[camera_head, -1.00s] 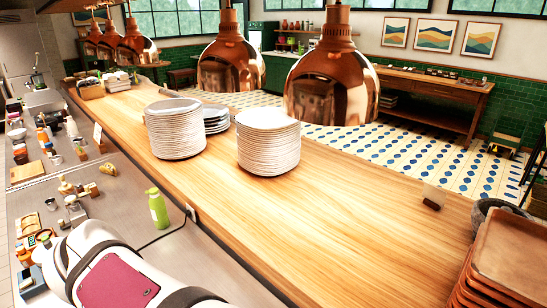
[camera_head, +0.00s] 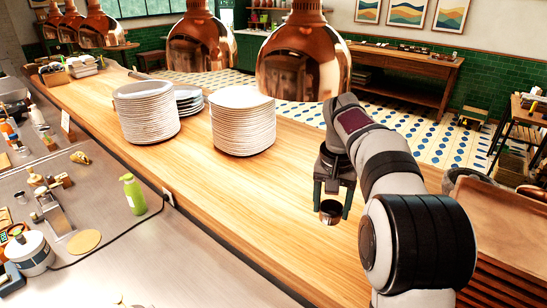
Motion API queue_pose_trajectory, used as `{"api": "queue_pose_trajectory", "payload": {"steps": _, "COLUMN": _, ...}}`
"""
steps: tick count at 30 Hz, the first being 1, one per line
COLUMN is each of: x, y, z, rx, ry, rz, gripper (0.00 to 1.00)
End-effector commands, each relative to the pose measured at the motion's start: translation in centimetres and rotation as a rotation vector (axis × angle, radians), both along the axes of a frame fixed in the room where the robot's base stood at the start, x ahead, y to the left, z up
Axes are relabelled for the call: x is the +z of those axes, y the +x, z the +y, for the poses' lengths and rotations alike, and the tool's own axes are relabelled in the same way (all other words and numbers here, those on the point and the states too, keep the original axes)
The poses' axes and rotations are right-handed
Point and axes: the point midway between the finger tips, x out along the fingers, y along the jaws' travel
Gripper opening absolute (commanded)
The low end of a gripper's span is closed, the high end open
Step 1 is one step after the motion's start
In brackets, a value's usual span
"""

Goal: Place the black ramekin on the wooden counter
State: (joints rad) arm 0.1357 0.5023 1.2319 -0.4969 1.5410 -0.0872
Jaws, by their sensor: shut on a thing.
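My gripper (camera_head: 332,206) points down over the right part of the wooden counter (camera_head: 245,195). It is shut on a small dark round cup, the black ramekin (camera_head: 330,216), with one finger on each side of it. The ramekin looks upright, and its inside shows a lighter, shiny patch. I cannot tell whether its base touches the counter or hangs a little above it.
Two tall plate stacks (camera_head: 243,125) and (camera_head: 146,115) stand left of my gripper, with a low stack (camera_head: 189,102) behind. Copper lamps (camera_head: 303,62) hang over the far edge. Brown trays (camera_head: 500,205) are at the right. Bare wood surrounds the ramekin.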

Motion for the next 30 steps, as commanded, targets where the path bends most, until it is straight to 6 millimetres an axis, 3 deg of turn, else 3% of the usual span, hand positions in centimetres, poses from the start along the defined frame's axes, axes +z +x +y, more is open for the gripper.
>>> {"api": "queue_pose_trajectory", "payload": {"steps": 1, "x": -0.1, "y": 0.0, "z": -2.3, "rx": -0.057, "ry": 0.000, "rz": 0.001, "gripper": 0.09}}
{"api": "queue_pose_trajectory", "payload": {"steps": 4, "x": -0.2, "y": -0.1, "z": -5.9, "rx": -0.145, "ry": 0.001, "rz": -0.002, "gripper": 0.09}}
{"api": "queue_pose_trajectory", "payload": {"steps": 13, "x": -0.6, "y": -1.0, "z": -12.2, "rx": -0.303, "ry": 0.002, "rz": -0.002, "gripper": 0.09}}
{"api": "queue_pose_trajectory", "payload": {"steps": 21, "x": -4.9, "y": -1.0, "z": -11.9, "rx": -0.296, "ry": 0.002, "rz": 0.001, "gripper": 0.09}}
{"api": "queue_pose_trajectory", "payload": {"steps": 27, "x": -5.7, "y": -1.0, "z": -11.9, "rx": -0.296, "ry": 0.001, "rz": -0.002, "gripper": 0.09}}
{"api": "queue_pose_trajectory", "payload": {"steps": 30, "x": -7.6, "y": -1.0, "z": -11.9, "rx": -0.295, "ry": 0.002, "rz": 0.003, "gripper": 0.09}}
